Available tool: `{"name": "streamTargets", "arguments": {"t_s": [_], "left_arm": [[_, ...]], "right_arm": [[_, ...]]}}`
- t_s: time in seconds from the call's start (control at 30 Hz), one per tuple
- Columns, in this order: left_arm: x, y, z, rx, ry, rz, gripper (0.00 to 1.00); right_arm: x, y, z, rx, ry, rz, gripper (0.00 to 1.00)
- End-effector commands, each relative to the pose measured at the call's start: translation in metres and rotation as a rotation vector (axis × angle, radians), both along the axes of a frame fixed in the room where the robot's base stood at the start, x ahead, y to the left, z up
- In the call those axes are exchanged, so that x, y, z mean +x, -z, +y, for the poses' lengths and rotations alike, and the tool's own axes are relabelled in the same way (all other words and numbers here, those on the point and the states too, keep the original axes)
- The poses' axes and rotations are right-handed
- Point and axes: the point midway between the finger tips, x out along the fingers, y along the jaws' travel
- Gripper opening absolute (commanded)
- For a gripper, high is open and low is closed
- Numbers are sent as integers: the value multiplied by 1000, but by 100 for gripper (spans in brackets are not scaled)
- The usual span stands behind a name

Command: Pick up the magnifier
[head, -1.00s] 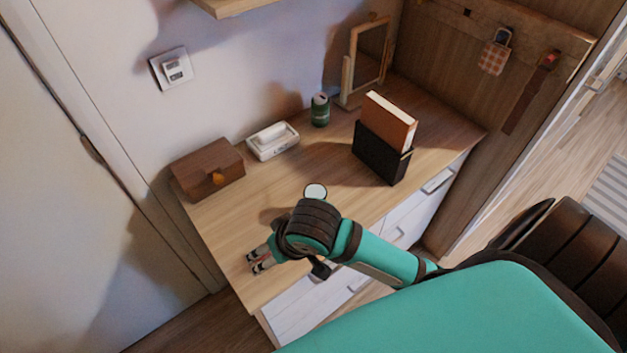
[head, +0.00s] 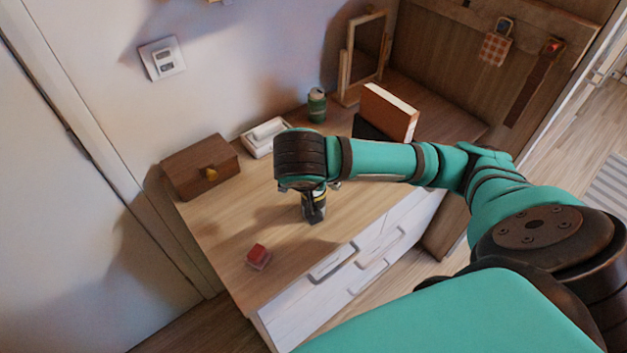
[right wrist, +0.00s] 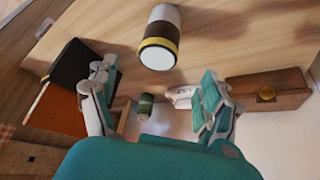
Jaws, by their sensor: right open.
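The magnifier is a short upright cylinder (right wrist: 160,38) with a pale round top, a yellow ring and a dark band. It stands on the wooden desk in the right wrist view. In the head view a dark, yellow-banded part of it (head: 315,208) shows just below my right wrist. My right gripper (right wrist: 158,84) is open, its teal and grey fingers spread apart. The magnifier is in line with the gap but apart from the fingers. In the head view my wrist hides most of these fingers. My left gripper is in neither current view.
A brown box (head: 199,166), a white tray (head: 258,147), a green can (head: 317,105), a framed mirror (head: 364,58) and a book (head: 388,112) in a black holder line the back of the desk. A small red block (head: 257,257) lies at front left. Bare desk lies between.

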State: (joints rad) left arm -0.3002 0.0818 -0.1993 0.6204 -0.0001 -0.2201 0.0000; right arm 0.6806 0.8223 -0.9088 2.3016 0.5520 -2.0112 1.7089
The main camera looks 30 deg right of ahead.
Motion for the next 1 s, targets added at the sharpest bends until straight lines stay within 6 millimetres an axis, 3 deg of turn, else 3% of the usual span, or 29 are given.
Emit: {"name": "streamTargets", "arguments": {"t_s": [0.03,0.2,0.53,0.8,1.0], "left_arm": [[0,18,0,0,0,0,54],[0,35,0,0,0,0,54],[0,25,0,-1,1,1,54],[0,20,-1,-1,1,0,54],[0,20,-2,-3,0,1,54]], "right_arm": [[3,19,-3,2,3,2,82],[16,43,-14,1,2,1,82],[26,63,-24,-2,0,1,82],[36,98,-36,-1,0,0,82],[38,104,-38,0,-2,-2,82]]}}
